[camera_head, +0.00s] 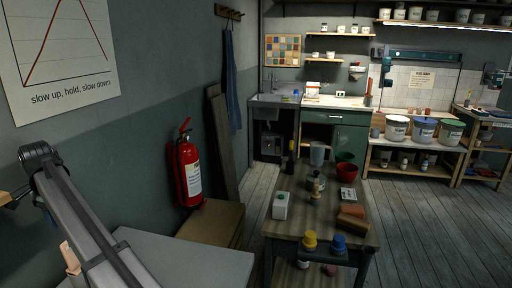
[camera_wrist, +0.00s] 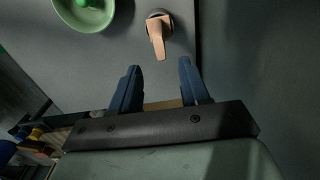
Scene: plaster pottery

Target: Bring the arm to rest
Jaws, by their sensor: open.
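My gripper (camera_wrist: 159,66) shows in the wrist view with its two blue fingers spread apart and nothing between them. Beyond the fingertips is a peach-coloured lever-like piece (camera_wrist: 158,40) on a dark round base, apart from the fingers. In the head view a grey arm link of mine (camera_head: 85,215) slants across the lower left. My gripper cannot be made out in the head view.
A green bowl (camera_wrist: 85,12) lies at the top of the wrist view. In the head view a worktable (camera_head: 290,228) holds several pots and bottles. A red fire extinguisher (camera_head: 188,170) stands by the left wall. The floor right of the table is clear.

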